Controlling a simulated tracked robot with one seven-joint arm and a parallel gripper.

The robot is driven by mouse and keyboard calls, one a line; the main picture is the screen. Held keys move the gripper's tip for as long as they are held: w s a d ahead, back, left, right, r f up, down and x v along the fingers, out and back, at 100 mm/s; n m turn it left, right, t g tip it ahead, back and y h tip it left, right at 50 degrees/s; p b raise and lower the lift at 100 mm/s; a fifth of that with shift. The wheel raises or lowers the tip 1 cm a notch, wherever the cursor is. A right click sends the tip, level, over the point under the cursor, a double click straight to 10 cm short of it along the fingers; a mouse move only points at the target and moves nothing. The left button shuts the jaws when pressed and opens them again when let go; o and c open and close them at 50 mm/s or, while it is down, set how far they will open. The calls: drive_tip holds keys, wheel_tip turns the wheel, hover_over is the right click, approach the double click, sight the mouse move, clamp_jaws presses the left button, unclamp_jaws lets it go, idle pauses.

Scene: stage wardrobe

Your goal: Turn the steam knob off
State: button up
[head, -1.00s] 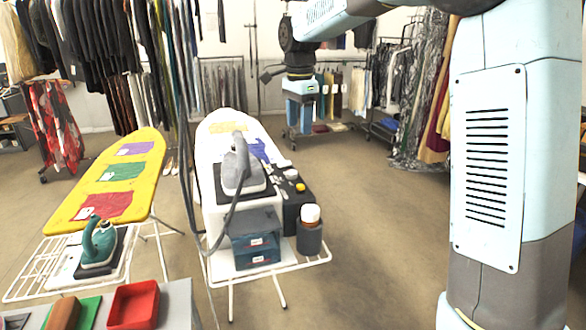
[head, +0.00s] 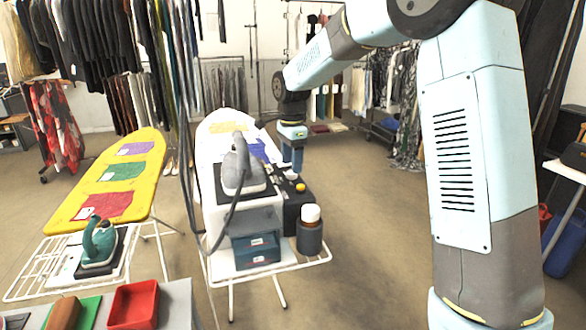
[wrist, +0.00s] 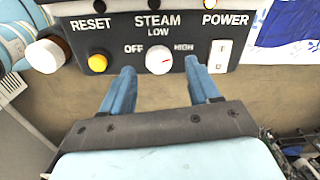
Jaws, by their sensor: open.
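The steam knob (wrist: 159,60) is a round white dial on a black control panel (wrist: 127,62) in the wrist view. Its red mark points right, toward HIGH; OFF is printed to its upper left and LOW above it. My gripper (wrist: 160,69) is open, with one blue fingertip on each side of the knob. Both fingertips look apart from the knob; how far they are above the panel I cannot tell. In the head view my gripper (head: 292,163) points down over the dark steam unit (head: 292,213).
A yellow reset button (wrist: 97,62) and a white power switch (wrist: 220,55) flank the knob. A bottle with a white cap (head: 310,229) stands near the unit, and a grey iron (head: 241,170) rests to its left. Open floor lies to the right.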

drive_tip(key=shift+f, duration=1.4)
drive_tip(key=c, duration=1)
drive_tip(key=shift+c, duration=0.2)
